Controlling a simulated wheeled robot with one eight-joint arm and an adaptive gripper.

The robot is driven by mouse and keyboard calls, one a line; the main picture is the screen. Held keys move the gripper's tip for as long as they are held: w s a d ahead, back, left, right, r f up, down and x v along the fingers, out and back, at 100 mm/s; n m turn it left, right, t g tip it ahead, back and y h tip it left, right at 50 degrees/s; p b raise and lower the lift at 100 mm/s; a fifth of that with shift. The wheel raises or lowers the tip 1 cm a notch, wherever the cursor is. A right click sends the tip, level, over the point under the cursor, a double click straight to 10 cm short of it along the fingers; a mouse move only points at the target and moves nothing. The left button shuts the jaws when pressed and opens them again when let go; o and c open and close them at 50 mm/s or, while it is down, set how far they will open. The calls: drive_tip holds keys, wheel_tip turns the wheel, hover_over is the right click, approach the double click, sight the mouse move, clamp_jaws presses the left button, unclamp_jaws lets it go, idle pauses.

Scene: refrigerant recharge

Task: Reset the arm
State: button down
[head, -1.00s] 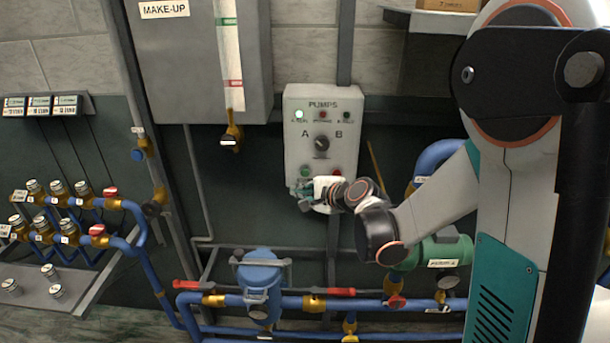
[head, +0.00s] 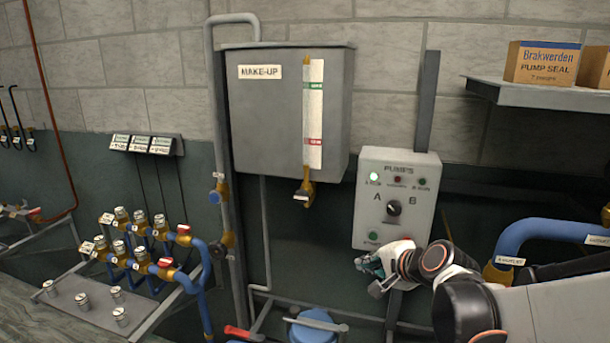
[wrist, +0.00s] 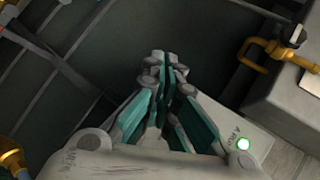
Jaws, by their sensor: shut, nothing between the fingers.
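My gripper (head: 372,268) is in front of the lower part of the grey pump control box (head: 396,170) in the head view. In the wrist view my gripper (wrist: 163,62) has its fingers together, with nothing held between them. My arm reaches in from the lower right. The box carries a selector knob (head: 393,208) between A and B and a lit green lamp (head: 374,177). The box's lower right corner is hidden behind my wrist.
The make-up tank (head: 270,115) with a brass valve (head: 304,192) hangs left of the box. A shelf (head: 530,94) with cartons (head: 541,62) is at upper right. Blue pipes (head: 555,231) run at right. A valve manifold (head: 140,245) stands at left.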

drive_tip(key=s+d+n+g+h+b, duration=0.2)
drive_tip(key=s+n, duration=1)
drive_tip(key=s, duration=1.3)
drive_tip(key=shift+d+f+n+g+h, duration=0.35)
drive_tip(key=shift+g+h, duration=0.35)
drive_tip(key=shift+h, duration=0.4)
